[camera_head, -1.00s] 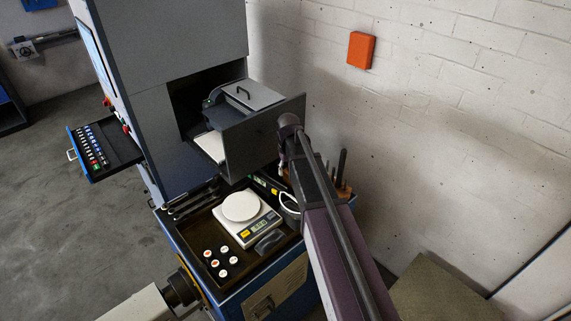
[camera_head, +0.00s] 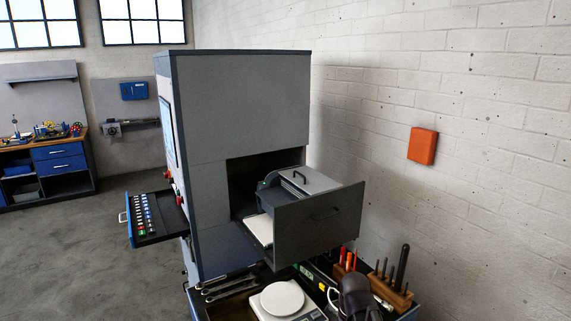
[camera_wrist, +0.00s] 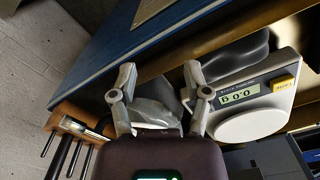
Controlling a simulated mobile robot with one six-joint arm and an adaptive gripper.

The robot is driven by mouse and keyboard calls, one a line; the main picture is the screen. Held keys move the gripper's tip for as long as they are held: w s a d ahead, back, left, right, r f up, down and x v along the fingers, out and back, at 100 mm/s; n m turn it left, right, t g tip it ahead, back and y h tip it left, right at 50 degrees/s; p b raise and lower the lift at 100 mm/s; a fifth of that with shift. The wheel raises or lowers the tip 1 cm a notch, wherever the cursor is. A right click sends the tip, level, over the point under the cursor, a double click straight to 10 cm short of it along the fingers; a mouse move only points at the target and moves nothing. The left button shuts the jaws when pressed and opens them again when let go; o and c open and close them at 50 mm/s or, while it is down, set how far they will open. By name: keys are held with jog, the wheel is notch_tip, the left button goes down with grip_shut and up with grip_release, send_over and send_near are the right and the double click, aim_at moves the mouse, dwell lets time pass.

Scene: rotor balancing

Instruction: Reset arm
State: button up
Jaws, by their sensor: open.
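My gripper (camera_wrist: 158,72) is open and empty in the wrist view, its two fingers spread over the cart top. Between and beyond the fingers a grey object shows, partly hidden; I cannot tell what it is. The white scale (camera_wrist: 235,82) lies right of the fingers, apart from them, with a lit display and a bare round pan. The scale's pan also shows at the bottom of the head view (camera_head: 283,298). A dark rounded part of my arm shows at the bottom of the head view.
A grey cabinet (camera_head: 240,95) stands with its front drawer (camera_head: 322,222) pulled out. A side tray (camera_head: 155,219) of small coloured items sticks out left. A wooden tool holder (camera_head: 392,292) stands by the wall. An orange box (camera_head: 422,146) hangs on the brick wall.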

jog(key=s+f, duration=0.1)
jog(key=s+f+b, duration=0.1)
jog(key=s, duration=0.1)
